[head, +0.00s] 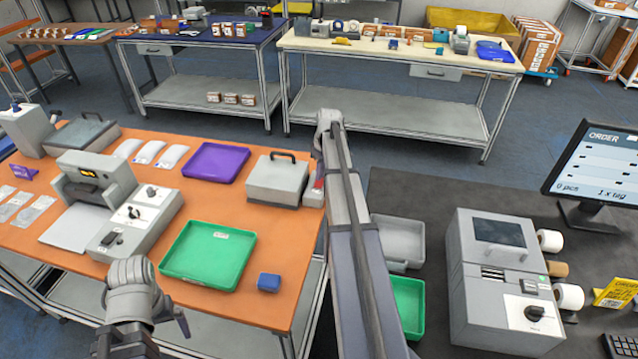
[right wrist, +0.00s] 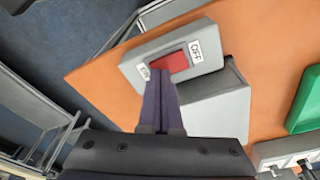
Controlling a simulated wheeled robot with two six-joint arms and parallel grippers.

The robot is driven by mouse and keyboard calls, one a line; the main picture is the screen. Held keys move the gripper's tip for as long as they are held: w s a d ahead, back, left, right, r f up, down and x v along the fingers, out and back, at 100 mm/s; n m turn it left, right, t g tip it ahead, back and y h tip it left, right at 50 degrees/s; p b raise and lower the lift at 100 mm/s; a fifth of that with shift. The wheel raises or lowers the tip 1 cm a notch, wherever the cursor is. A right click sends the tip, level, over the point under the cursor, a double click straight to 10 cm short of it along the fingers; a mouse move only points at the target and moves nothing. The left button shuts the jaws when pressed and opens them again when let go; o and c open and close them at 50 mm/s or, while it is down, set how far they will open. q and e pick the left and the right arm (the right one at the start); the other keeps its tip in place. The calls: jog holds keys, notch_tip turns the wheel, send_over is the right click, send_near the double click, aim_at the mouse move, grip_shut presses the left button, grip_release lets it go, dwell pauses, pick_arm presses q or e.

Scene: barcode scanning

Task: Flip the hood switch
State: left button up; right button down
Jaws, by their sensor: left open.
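The switch is a red rocker (right wrist: 176,62) on a light grey housing (right wrist: 208,66) at the orange table's edge, in the right wrist view. An OFF label (right wrist: 196,51) sits at one end; a second label at the other end is partly hidden. My right gripper (right wrist: 160,80) is shut and empty, its fingertips at the rocker's lower edge; contact cannot be told. In the head view a bit of the red rocker (head: 319,183) shows beside my right arm, which hides that gripper. My left gripper (head: 180,322) is low at the left, open, its jaws barely visible.
A grey box with a dark handle (head: 280,182) stands beside the switch. The orange table (head: 220,296) also holds a green tray (head: 208,254), a purple tray (head: 215,162), a small blue block (head: 268,282) and a grey machine (head: 135,220). A dark counter (head: 400,190) lies right of my right arm.

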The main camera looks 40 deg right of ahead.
pick_arm(q)
notch_tip(320, 180, up, 7)
jog(key=p, duration=0.7)
pick_arm(e)
notch_tip(320, 180, up, 7)
jog(key=shift+f, duration=0.1)
pick_arm(q)
jog(key=shift+f, duration=0.1)
pick_arm(e)
jog(key=s+a+f+b, duration=0.1)
jog(key=a+f+b, duration=0.1)
jog(key=a, duration=1.6)
pick_arm(q)
notch_tip(320, 180, down, 6)
jog(key=b, duration=0.3)
jog(key=shift+r+b, duration=0.25)
jog(key=shift+b, duration=0.05)
pick_arm(e)
jog(key=s+a+f, duration=0.1)
jog(key=s+a, duration=0.5)
jog(key=a, duration=0.4)
jog(key=s+a+f+n+g+h, duration=0.1)
jog(key=s+a, duration=0.6)
jog(key=a, duration=0.3)
jog(key=s+a+f+n+g, duration=0.1)
jog(key=s+a, duration=0.6)
jog(key=a, duration=0.3)
jog(key=shift+f, duration=0.3)
pick_arm(q)
jog(key=shift+c, duration=0.2)
